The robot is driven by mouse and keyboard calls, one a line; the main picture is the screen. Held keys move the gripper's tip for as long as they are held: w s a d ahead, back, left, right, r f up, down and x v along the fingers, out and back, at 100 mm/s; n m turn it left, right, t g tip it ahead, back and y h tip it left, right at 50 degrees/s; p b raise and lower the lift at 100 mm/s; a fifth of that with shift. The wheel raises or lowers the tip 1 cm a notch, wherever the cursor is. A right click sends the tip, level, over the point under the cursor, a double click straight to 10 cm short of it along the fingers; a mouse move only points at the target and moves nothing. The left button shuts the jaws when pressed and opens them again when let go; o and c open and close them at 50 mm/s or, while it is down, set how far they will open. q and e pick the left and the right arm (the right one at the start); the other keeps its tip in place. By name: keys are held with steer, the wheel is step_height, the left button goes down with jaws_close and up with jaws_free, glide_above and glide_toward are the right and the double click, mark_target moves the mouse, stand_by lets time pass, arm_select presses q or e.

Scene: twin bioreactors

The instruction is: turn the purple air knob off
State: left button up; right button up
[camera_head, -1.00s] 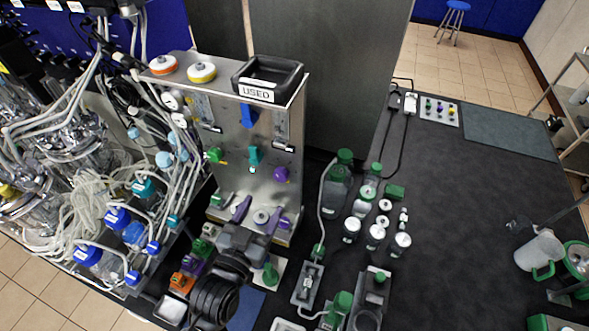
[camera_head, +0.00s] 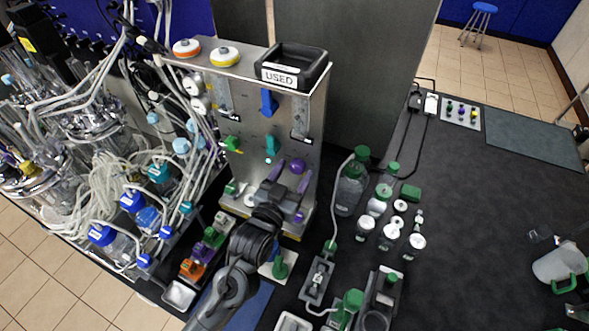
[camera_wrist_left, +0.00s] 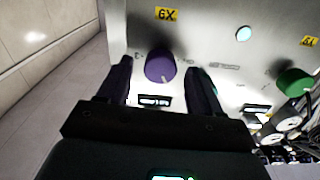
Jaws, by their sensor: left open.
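The purple air knob (camera_head: 297,166) sits on the lower right of the upright metal panel (camera_head: 262,112). In the left wrist view the round purple knob (camera_wrist_left: 160,66) lies between my two fingers, with a pale mark near its lower edge. My left gripper (camera_head: 291,172) is open in front of the panel, one finger on each side of the knob. In the wrist view my left gripper's fingers (camera_wrist_left: 160,78) show gaps to the knob. I cannot tell how deep the fingertips reach. My right gripper is not in view.
On the panel are a teal knob (camera_head: 271,147) and a green knob (camera_head: 231,143). A black USED tray (camera_head: 292,68) sits on top. Tubing (camera_head: 110,165) crowds the left. Green-capped bottles (camera_head: 350,185) stand right of the panel.

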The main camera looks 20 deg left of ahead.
arm_select(q)
steer(key=shift+w, duration=0.65)
steer(key=c, duration=1.1)
steer(key=shift+o, duration=0.2)
steer(key=shift+n, duration=0.3)
steer(key=n+p, duration=0.2)
steer(key=n, duration=0.2)
steer(key=shift+r+p, duration=0.15)
steer(key=shift+p, duration=0.2)
steer(key=n+p, duration=0.1)
steer(key=n, duration=0.2)
steer(key=shift+n, duration=0.4)
steer(key=shift+n+p, duration=0.9)
steer(key=shift+n, duration=0.9)
steer(key=shift+f, duration=0.2)
